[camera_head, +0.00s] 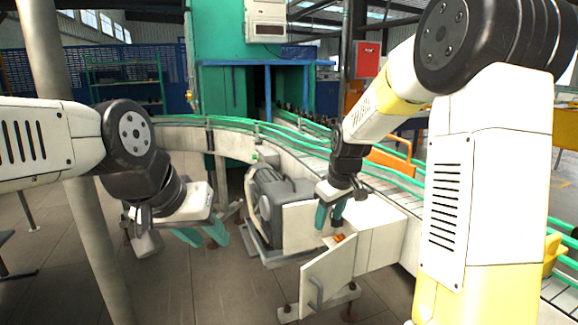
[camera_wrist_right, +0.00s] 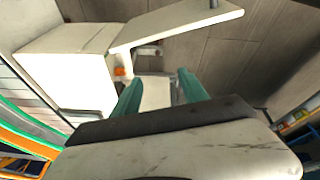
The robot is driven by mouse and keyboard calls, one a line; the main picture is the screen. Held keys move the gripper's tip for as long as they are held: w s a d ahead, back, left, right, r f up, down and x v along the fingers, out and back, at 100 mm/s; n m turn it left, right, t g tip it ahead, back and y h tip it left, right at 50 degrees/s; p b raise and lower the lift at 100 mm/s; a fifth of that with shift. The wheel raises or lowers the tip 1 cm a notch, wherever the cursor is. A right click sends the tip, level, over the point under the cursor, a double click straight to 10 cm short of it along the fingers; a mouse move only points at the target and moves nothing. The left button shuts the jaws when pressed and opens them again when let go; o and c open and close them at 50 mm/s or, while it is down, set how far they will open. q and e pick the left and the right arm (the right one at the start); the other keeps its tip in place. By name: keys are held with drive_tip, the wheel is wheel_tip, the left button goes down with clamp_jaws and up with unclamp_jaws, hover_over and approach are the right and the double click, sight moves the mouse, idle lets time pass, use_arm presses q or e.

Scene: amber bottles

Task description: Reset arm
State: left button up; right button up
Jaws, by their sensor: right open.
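My right gripper (camera_head: 330,214) hangs pointing down in front of the conveyor, over the white box-like housing. In the right wrist view its two teal fingers (camera_wrist_right: 160,92) are spread apart with nothing between them. My left gripper (camera_head: 203,235) is at the left, low and over the floor, left of the grey motor. Its two teal fingers are apart and I see nothing held between them.
The conveyor (camera_head: 392,189) with green rails curves from the back to the right. A grey motor (camera_head: 268,200) and white housing (camera_head: 379,246) stand below it. A small orange item (camera_head: 338,238), too small to identify, also shows in the right wrist view (camera_wrist_right: 119,71). A pole (camera_head: 45,60) stands left.

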drive_tip(key=s+d+r+m+t, duration=0.1)
drive_tip(key=s+r+m, duration=0.1)
drive_tip(key=s, duration=0.6)
drive_tip(key=s+d+r+m+t, duration=0.1)
drive_tip(key=s+r+m, duration=0.1)
drive_tip(key=s+r, duration=0.3)
drive_tip(key=s+d+r+m+y, duration=0.1)
drive_tip(key=s+r, duration=0.3)
drive_tip(key=s, duration=0.7)
drive_tip(key=shift+s+d+m+t, duration=0.15)
drive_tip(key=shift+d+m+t, duration=0.3)
drive_tip(key=shift+m, duration=0.45)
drive_tip(key=shift+c, duration=0.2)
